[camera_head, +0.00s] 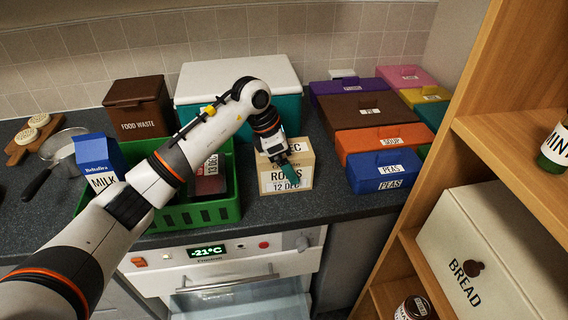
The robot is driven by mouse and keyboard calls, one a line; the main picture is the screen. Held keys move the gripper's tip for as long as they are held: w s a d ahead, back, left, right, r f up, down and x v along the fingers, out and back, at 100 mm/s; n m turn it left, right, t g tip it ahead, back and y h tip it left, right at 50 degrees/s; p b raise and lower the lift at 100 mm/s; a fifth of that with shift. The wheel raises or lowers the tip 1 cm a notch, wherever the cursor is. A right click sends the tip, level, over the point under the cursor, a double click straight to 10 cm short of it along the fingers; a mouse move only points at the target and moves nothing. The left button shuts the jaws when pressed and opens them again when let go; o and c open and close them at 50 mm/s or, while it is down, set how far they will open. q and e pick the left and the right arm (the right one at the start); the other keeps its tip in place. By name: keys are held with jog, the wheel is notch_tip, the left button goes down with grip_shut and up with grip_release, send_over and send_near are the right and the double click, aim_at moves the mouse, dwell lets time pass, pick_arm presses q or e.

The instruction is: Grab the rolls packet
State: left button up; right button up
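The rolls packet (302,173) is a tan box with white labels reading "ROLLS" and "12 DEC". It stands upright on the dark counter, right of the green crate. My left arm reaches across from the lower left, and my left gripper (287,172) is over the packet's front and top, covering part of its lettering. The dark green fingers point down toward the label. I cannot tell whether they touch the packet or how far apart they are. My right gripper is not in view.
A green crate (206,213) holds a dark red packet (209,186). A milk carton (97,158), brown food waste bin (138,108) and teal box with a white lid (236,78) stand nearby. Coloured boxes, including blue peas (380,172), fill the right.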

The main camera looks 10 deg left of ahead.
pick_arm(q)
jog(key=shift+f+b, duration=0.2)
jog(key=shift+b, duration=0.15)
dwell(0.4)
jog(key=shift+c, duration=0.2)
jog(key=c, duration=1.2)
